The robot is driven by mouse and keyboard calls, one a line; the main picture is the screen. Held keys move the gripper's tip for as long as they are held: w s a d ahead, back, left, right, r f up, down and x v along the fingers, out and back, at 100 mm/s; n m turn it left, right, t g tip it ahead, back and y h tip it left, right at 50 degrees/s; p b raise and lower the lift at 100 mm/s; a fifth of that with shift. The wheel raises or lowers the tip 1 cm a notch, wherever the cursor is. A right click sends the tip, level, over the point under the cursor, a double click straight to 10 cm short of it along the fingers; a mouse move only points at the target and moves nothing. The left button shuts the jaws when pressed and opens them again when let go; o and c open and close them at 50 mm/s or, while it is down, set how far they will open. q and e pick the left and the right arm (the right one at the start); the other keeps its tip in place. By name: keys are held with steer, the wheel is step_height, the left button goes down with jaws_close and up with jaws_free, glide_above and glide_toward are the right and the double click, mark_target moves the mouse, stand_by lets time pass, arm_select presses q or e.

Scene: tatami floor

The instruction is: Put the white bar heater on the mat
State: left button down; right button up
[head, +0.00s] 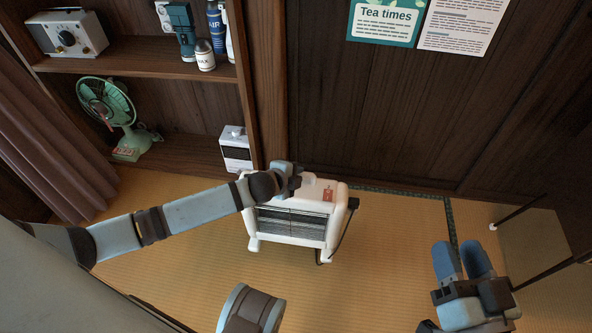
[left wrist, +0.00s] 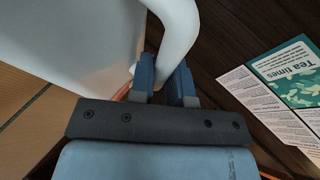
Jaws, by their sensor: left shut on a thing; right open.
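The white bar heater (head: 315,184) stands upright in the middle of the head view, its dark grille facing me. A dark cord hangs at its right side. My left gripper (head: 292,172) is at its top. In the left wrist view the fingers (left wrist: 165,72) are shut on the heater's white curved handle (left wrist: 180,25). I cannot tell whether the feet touch the floor. My right gripper (head: 462,246) is open and empty at the lower right, apart from the heater.
A wooden shelf (head: 150,70) at the upper left holds a radio (head: 68,35), cans and a green fan (head: 108,105). A small white box-like appliance (head: 236,148) sits by its edge. Dark thin rods (head: 520,212) stand at the right. Tatami between heater and right gripper is clear.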

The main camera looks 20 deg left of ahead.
mark_target(299, 213)
arm_select(q)
step_height(299, 213, down, 12)
steer(key=b, duration=0.5)
steer(key=shift+w+f+b, duration=0.15)
steer(key=shift+b, duration=0.2)
steer(key=c, duration=1.4)
jaws_free()
steer(key=shift+f, duration=0.25)
steer(key=o, duration=0.3)
arm_select(e)
steer(key=f, duration=0.1)
steer(key=w+f+n, duration=0.1)
steer(key=f, duration=0.1)
steer(key=f+n+g, duration=0.1)
steer(key=shift+w+d+f, duration=0.15)
steer(key=shift+d+f, duration=0.15)
steer(key=shift+f, duration=0.05)
arm_select(q)
steer(key=shift+r, duration=0.1)
